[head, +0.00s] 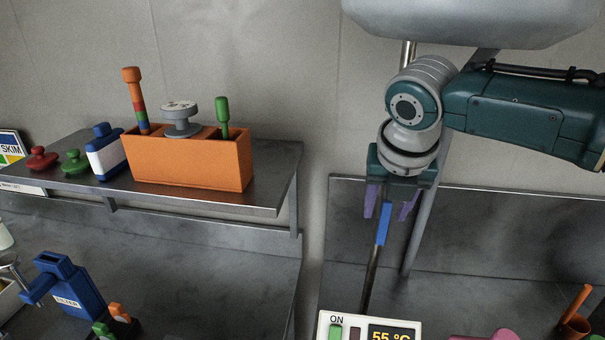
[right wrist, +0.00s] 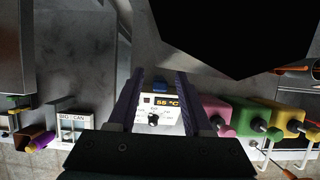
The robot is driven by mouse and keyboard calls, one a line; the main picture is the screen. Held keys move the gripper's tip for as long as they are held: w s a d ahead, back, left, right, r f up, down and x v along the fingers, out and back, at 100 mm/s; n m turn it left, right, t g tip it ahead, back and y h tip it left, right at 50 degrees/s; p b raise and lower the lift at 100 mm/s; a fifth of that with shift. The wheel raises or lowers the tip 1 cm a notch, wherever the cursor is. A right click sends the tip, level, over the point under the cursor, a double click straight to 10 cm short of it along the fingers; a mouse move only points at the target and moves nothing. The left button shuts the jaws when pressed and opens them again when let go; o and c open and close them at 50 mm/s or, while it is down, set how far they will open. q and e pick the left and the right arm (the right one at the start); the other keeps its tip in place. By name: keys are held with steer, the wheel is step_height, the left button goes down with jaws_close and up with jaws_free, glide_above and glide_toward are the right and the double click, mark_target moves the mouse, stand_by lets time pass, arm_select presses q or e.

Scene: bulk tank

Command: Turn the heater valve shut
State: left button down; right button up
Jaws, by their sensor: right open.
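A blue handle (head: 383,224), which looks like the heater valve's lever, stands nearly in line with a thin metal pipe (head: 370,280). The pipe runs down to a white heater box (head: 345,318) marked ON, with a display reading 55 °C. My right gripper (head: 388,207) points down with its purple fingers open, one on each side of the handle's upper end. I cannot tell whether they touch it. In the right wrist view, the blue piece (right wrist: 160,86) shows between the fingers, beyond it the box (right wrist: 165,103) with a black knob. My left gripper is not in view.
A steel shelf (head: 270,195) at left carries an orange bin (head: 190,163) and a blue-and-white bottle (head: 105,155). A large grey tank (head: 470,15) hangs above my right arm. Pink (right wrist: 217,112), green and yellow items stand right of the heater box.

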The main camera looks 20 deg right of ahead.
jaws_close()
stand_by(1.3)
